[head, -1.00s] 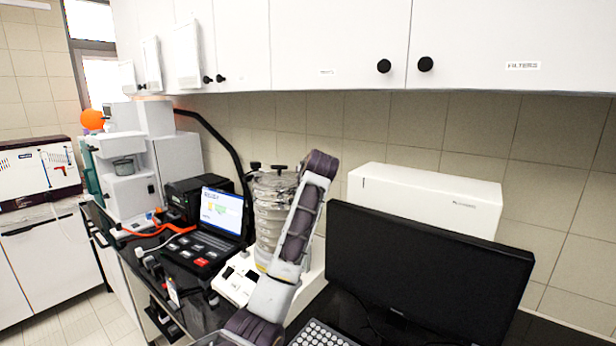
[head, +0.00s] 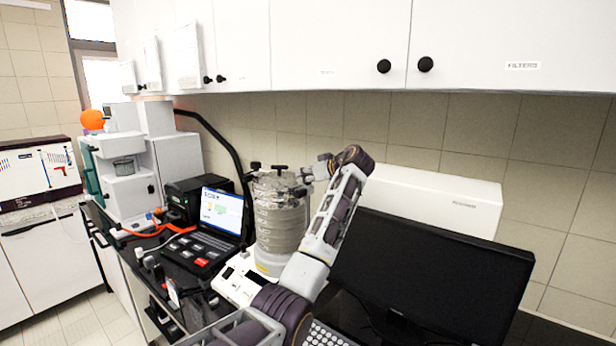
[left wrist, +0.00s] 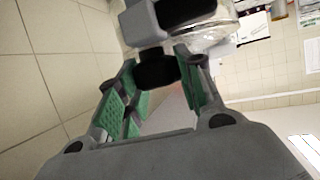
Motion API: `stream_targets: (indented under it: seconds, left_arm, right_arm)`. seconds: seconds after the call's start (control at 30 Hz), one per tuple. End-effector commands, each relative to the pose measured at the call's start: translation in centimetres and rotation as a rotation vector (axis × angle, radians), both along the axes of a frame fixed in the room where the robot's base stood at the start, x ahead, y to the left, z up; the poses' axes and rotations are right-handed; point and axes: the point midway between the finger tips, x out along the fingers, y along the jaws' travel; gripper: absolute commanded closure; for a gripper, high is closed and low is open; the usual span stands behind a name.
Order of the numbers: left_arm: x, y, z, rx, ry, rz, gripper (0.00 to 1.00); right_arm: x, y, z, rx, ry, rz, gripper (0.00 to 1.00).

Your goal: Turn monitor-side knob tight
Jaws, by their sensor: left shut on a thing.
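The sieve shaker (head: 280,220) stands upright on the bench, a stack of round sieves with a clamp lid on top. One black clamp knob (head: 256,166) shows at its left side. My left gripper (head: 308,181) reaches the shaker's right, monitor side from the right. In the left wrist view, the black monitor-side knob (left wrist: 157,70) sits between the green-padded fingers of my left gripper (left wrist: 158,88), which is shut on it. In the head view the gripper largely hides this knob. How tight it is cannot be seen. My right gripper is not in view.
The black monitor (head: 430,275) stands close to the right of my left arm, with a white box (head: 450,200) behind it. White wall cabinets (head: 340,45) hang above.

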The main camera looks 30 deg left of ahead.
Motion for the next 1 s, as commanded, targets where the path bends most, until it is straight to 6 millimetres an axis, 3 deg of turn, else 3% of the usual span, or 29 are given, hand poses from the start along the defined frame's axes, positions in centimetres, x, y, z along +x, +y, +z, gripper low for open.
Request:
stream_targets:
  seconds: [1.0]
  left_arm:
    - [0.02, -0.04, 0.03, -0.001, 0.000, 0.266, 0.88]
  right_arm:
    - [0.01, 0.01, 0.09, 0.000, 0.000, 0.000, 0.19]
